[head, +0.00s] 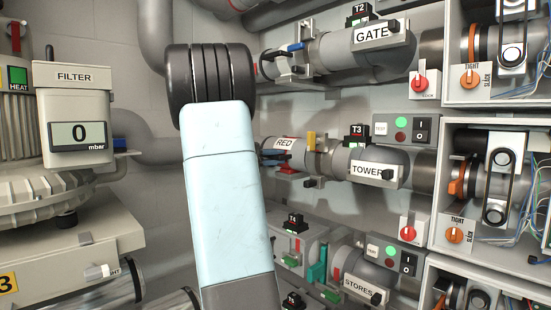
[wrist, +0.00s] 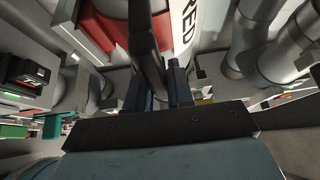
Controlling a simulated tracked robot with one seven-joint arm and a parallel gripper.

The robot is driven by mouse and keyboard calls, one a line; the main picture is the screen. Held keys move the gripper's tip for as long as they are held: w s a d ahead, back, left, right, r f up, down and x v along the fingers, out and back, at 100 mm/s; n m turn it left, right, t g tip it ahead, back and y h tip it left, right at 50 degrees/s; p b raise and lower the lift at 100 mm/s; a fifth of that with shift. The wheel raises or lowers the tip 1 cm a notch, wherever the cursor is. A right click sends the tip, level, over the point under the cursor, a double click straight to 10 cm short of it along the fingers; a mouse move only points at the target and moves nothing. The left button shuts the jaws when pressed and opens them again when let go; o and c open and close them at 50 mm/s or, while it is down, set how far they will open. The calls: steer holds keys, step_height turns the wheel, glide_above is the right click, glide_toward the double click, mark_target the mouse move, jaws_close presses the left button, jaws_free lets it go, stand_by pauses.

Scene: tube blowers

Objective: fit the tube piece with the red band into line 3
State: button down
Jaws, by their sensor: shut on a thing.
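The tube piece labelled RED (head: 284,144) is in the head view, just right of my arm and at the left end of the line marked T3 and TOWER (head: 367,169). Its label also shows in the wrist view (wrist: 184,30). Whether its ends meet the line's pipes is not clear. My gripper (wrist: 160,88) has its dark fingers close together on a dark bar that looks like part of this piece. A yellow clamp lever (head: 311,141) stands up right of the RED label.
The GATE line (head: 371,33) runs above and the STORES line (head: 358,287) below. Green levers (head: 317,272) stick out on the lower line. A filter unit (head: 75,110) reading 0 mbar stands left. Motor boxes with belts (head: 497,180) line the right side.

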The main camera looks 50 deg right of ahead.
steer(key=shift+f, duration=0.15)
stand_by(0.3)
steer(key=c, duration=0.9)
jaws_free()
steer(key=shift+a, duration=0.1)
steer(key=v, duration=1.3)
steer(key=shift+w+a+f, duration=0.1)
steer(key=shift+w+a, duration=0.05)
steer(key=shift+w, duration=0.15)
